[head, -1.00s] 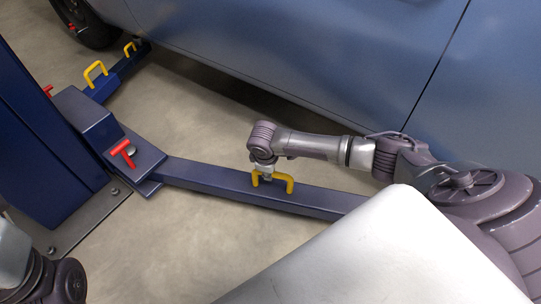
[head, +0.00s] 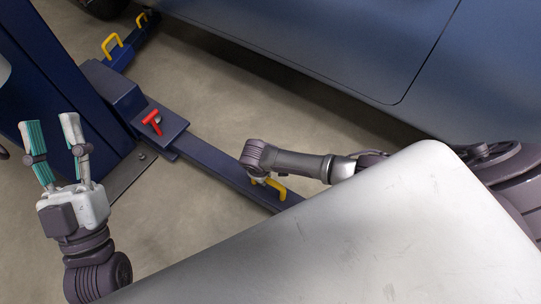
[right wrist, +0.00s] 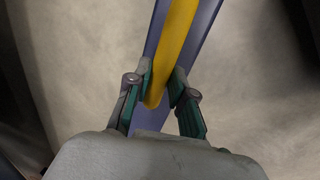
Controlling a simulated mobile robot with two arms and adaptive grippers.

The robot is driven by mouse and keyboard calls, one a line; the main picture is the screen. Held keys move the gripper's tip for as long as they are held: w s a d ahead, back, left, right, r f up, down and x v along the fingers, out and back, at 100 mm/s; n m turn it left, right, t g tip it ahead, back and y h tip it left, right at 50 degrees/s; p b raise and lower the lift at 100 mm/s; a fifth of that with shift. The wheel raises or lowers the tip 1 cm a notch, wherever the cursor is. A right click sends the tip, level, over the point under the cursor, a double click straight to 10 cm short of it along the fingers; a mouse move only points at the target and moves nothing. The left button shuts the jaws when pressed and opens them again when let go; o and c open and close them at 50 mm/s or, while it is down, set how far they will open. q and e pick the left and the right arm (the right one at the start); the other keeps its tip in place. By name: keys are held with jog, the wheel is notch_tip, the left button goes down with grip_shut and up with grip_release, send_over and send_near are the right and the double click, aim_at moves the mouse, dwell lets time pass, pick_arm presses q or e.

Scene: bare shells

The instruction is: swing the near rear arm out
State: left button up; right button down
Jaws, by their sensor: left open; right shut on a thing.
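The near lift arm (head: 215,167) is a dark blue beam running from its pivot at the blue post down and right, its outer end hidden behind my white body. A yellow handle (head: 277,190) stands on the beam. My right gripper (head: 264,181) is shut on this handle. In the right wrist view, the yellow handle (right wrist: 177,45) passes between the fingers of my right gripper (right wrist: 160,80), with the blue beam (right wrist: 204,35) below it. My left gripper (head: 54,135) is open and empty in front of the post, pointing up in the picture.
A red T-handle (head: 152,122) sits on the pivot block beside the blue post (head: 50,75). A second lift arm with yellow handles (head: 112,45) reaches away at the back. The blue car (head: 330,45) stands behind the beam. Bare floor (head: 200,225) lies in front.

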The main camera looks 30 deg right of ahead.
pick_arm(q)
jog(key=w+f+g+y+p, duration=0.1)
jog(key=w+f+g, duration=0.2)
jog(key=f+g, duration=0.1)
jog(key=shift+w+d+f, duration=0.25)
jog(key=shift+w+f, duration=0.1)
jog(key=shift+f, duration=0.4)
pick_arm(e)
jog(key=s+a, duration=0.1)
jog(key=a, duration=0.2)
jog(key=shift+s+a+m, duration=0.1)
jog(key=shift+s+m, duration=0.2)
jog(key=shift+s, duration=0.1)
jog(key=c, duration=1)
grip_release()
jog(key=shift+s+a, duration=0.1)
pick_arm(q)
jog(key=shift+s+a, duration=0.1)
jog(key=shift+s, duration=0.05)
pick_arm(e)
jog(key=shift+d, duration=0.3)
pick_arm(q)
jog(key=shift+r, duration=0.1)
pick_arm(e)
jog(key=shift+r, duration=0.1)
